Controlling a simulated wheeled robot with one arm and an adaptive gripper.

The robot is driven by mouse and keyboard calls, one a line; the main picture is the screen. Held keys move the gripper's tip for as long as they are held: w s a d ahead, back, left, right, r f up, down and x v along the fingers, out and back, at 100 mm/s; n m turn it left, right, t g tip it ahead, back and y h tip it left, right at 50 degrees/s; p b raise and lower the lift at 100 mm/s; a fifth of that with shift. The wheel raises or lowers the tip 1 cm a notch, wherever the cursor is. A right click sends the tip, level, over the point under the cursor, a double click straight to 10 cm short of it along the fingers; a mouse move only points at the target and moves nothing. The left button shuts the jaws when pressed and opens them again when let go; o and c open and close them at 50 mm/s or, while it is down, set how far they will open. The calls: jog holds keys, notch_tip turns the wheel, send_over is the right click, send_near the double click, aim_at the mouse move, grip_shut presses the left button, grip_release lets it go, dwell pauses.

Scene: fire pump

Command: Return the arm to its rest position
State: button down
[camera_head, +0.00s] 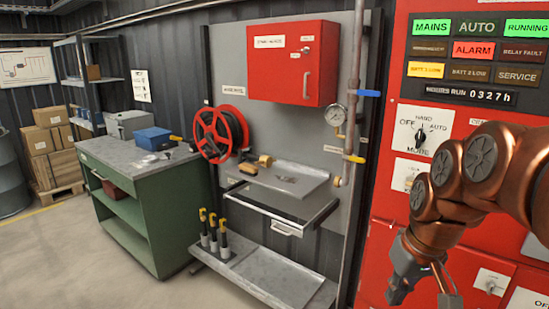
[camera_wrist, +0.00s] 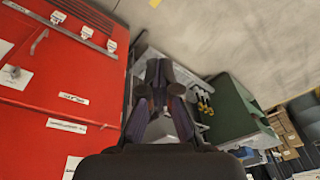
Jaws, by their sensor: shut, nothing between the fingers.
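My copper-coloured arm (camera_head: 455,185) reaches in from the right in the head view, bent downward in front of the red control panel (camera_head: 400,55). My dark gripper (camera_head: 396,292) hangs at its end, pointing down, near the panel's lower left. In the wrist view my gripper (camera_wrist: 160,70) has its fingers drawn together with nothing held. The red panel (camera_wrist: 60,75) fills the left of that view, apart from the fingers.
A vertical pipe with a gauge (camera_head: 336,115) and blue and yellow valve handles stands left of my arm. A wall board carries a red cabinet (camera_head: 292,65), a hose reel (camera_head: 220,133) and a tray (camera_head: 290,180). A green workbench (camera_head: 165,225) stands left; the floor (camera_head: 50,260) before it is clear.

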jog(key=s+a+f+g, duration=0.1)
jog(key=s+f, duration=0.2)
jog(key=s, duration=0.3)
jog(key=s+a+f+g, duration=0.1)
jog(key=s+f, duration=0.3)
jog(key=s, duration=0.3)
jog(key=s+a+f+m+g+h, duration=0.1)
jog(key=s+f, duration=0.2)
jog(key=s, duration=0.4)
jog(key=shift+a+f+g, duration=0.3)
jog(key=shift+a+f, duration=0.1)
